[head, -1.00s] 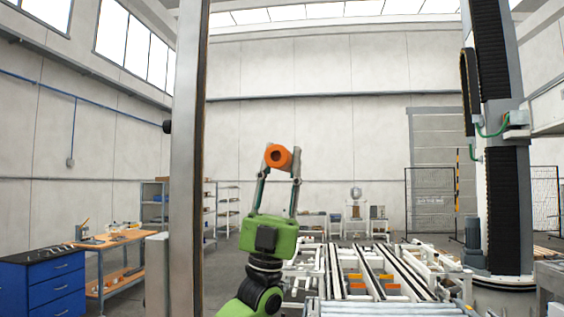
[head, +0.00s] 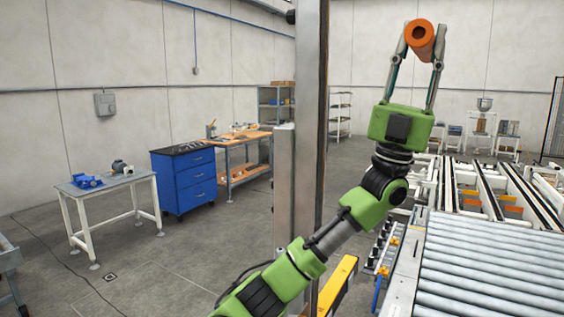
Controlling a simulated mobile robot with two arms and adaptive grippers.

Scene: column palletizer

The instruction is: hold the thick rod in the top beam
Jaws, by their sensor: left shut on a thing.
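My left gripper (head: 420,45) is raised in the upper right of the head view, fingers pointing up. It is shut on a thick orange rod (head: 422,34), with one finger on each side of it. The rod's round near end faces me and shows a darker centre. Around the rod I see only open air, with the pale wall far behind. The top beam cannot be made out in this view. My right gripper is not in view.
A grey steel column (head: 312,120) stands left of my left arm. A roller conveyor (head: 490,265) fills the lower right. A blue drawer cabinet (head: 185,182), a workbench (head: 240,137) and a small table (head: 105,184) stand at left. The floor between them and the column is clear.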

